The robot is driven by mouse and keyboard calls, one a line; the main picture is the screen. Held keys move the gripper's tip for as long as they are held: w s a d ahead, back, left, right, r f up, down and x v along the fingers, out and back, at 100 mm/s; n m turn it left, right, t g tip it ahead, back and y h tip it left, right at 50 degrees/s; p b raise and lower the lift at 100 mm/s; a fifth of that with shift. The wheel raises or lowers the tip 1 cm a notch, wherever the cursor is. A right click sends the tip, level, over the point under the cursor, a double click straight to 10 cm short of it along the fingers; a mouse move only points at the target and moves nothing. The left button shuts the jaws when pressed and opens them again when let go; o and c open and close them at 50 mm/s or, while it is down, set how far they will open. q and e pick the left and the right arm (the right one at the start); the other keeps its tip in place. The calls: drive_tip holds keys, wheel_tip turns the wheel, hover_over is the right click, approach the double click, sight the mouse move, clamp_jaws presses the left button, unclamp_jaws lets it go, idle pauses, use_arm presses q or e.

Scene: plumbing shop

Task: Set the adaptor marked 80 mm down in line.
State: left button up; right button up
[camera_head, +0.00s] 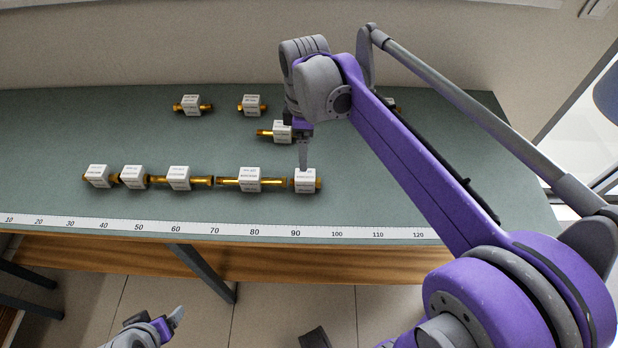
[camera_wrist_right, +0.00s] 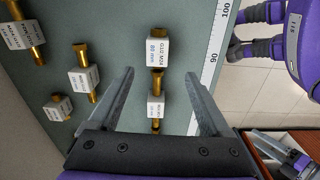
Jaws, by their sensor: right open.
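The adaptor marked 80 mm (camera_wrist_right: 157,53), a white-labelled block with brass ends, lies beyond my open fingertips in the right wrist view. It appears to be the right-end adaptor (camera_head: 306,181) of the front row in the head view, where its label is too small to read. Its left end is close to the neighbouring long adaptor (camera_head: 249,179); I cannot tell if they touch. My right gripper (camera_head: 303,165) points down just above this end adaptor, and its open fingers (camera_wrist_right: 157,75) hold nothing. My left gripper (camera_head: 177,318) hangs low, off the table's front; its opening is unclear.
Three more adaptors (camera_head: 178,178) continue the front row leftward, along the ruler (camera_head: 215,228) at the table edge. Behind stand a left adaptor (camera_head: 191,105), a middle one (camera_head: 252,105) and one partly behind my gripper (camera_head: 277,132). The green mat right of the row is clear.

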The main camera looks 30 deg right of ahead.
drive_tip(key=s+a+f+m+t, duration=0.1)
drive_tip(key=s+a+f+m, duration=0.1)
drive_tip(key=s+f+m, duration=0.1)
drive_tip(key=s+a+f+m+t, duration=0.2)
drive_tip(key=s+f+m, duration=0.2)
drive_tip(key=s, duration=0.3)
drive_tip(key=s+a+f+m+t, duration=0.2)
drive_tip(key=s+f+m, duration=0.2)
drive_tip(key=s+f, duration=0.1)
drive_tip(key=shift+s+a+f, duration=0.1)
drive_tip(key=shift+s+a, duration=0.1)
drive_tip(key=shift+s, duration=0.1)
drive_tip(key=shift+w+r+p, duration=0.2)
drive_tip(key=shift+r+p, duration=0.2)
drive_tip(key=shift+r, duration=0.1)
drive_tip(key=shift+w+r+p, duration=0.15)
drive_tip(key=shift+r+p, duration=0.2)
drive_tip(key=shift+r, duration=0.15)
drive_tip(key=shift+s, duration=0.1)
